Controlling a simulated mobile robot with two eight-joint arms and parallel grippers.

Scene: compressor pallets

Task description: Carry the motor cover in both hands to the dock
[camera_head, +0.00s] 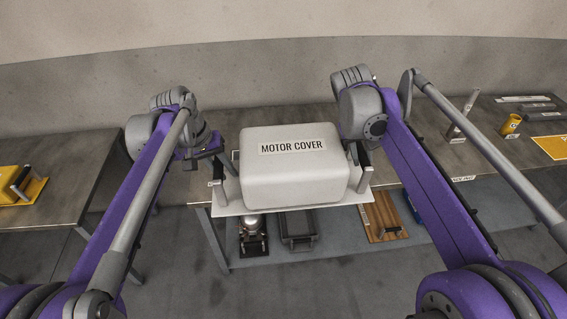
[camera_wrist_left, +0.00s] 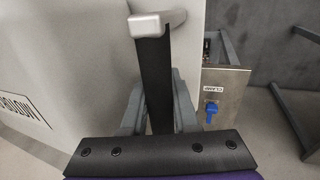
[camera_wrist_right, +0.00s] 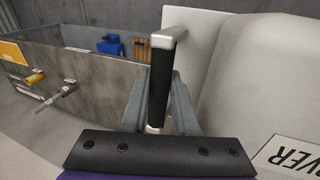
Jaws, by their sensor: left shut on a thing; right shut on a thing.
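The motor cover (camera_head: 300,165) is a pale, rounded block with a "MOTOR COVER" label, on a white base plate (camera_head: 232,209) with a handle on each side. In the head view it is in front of me and looks level, over the front edge of the middle table. My left gripper (camera_wrist_left: 157,100) is shut on the dark left handle (camera_wrist_left: 153,65), which has a silver top bar. My right gripper (camera_wrist_right: 158,100) is shut on the black right handle (camera_wrist_right: 162,75). I cannot tell how high the plate is above the tabletop. No dock label is readable.
The middle table (camera_head: 255,118) has a lower shelf with a tray (camera_head: 299,228), a metal part (camera_head: 253,228) and a wooden board (camera_head: 383,218). A left table (camera_head: 62,165) holds a yellow-based item (camera_head: 25,185). At right are a yellow cup (camera_head: 511,124) and a yellow sheet (camera_head: 551,146).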

